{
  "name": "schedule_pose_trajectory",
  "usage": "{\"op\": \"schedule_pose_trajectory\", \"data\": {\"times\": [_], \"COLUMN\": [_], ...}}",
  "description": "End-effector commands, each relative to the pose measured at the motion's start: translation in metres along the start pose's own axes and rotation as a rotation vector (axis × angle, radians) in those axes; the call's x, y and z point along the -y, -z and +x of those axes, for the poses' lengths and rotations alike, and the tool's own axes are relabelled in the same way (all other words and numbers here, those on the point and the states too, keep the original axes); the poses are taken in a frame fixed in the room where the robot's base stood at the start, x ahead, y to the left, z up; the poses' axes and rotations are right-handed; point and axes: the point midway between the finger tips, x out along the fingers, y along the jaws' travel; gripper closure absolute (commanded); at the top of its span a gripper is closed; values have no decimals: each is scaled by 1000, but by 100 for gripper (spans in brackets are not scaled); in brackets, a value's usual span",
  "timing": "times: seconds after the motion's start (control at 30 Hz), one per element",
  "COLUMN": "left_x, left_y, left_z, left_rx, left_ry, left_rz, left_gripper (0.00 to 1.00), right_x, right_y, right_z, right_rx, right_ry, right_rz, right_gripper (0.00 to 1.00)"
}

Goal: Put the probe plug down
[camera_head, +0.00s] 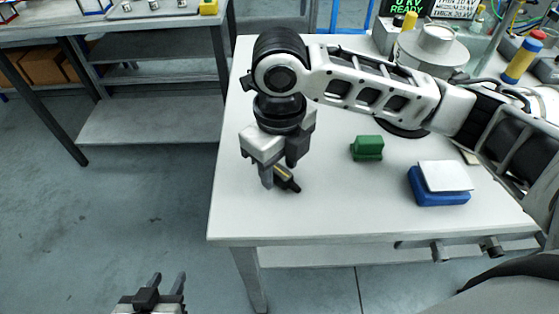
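The probe plug (286,179) is a small black piece with a yellow stripe. It is tilted between the fingers of my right gripper (279,171), low over the left part of the white table (330,215). The fingers appear shut on it, and they hide its upper end. I cannot tell whether its lower tip touches the table top. My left gripper (165,290) is at the bottom left, off the table and over the floor. Its fingers are apart and empty.
A green block (367,148) and a blue block with a white top (440,183) stand right of the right gripper. A round metal device (430,48) and a display (408,8) are at the back. The table's front left is clear. A grey shelf bench (150,70) stands at left.

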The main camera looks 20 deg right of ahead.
Motion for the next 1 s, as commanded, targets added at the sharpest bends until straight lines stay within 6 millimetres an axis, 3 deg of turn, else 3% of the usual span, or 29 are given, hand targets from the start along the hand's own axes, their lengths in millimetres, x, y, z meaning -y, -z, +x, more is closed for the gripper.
{"op": "schedule_pose_trajectory", "data": {"times": [0.23, 0.37, 0.8, 1.0], "left_x": [0, -1, -1, 0], "left_y": [-3, -5, -6, -4], "left_z": [-1, -2, -4, -4], "left_rx": [7, 11, 20, 18], "left_ry": [-1, -1, 0, 2], "left_rz": [-1, -3, -2, -1], "left_gripper": [64, 64, 64, 64], "right_x": [0, 0, 0, 0], "right_y": [0, -1, -1, 0], "right_z": [-2, -13, -102, -122], "right_rx": [1, 3, 4, 1], "right_ry": [0, 0, 1, 1], "right_rz": [0, 0, 0, 1], "right_gripper": [57, 57, 57, 57]}}
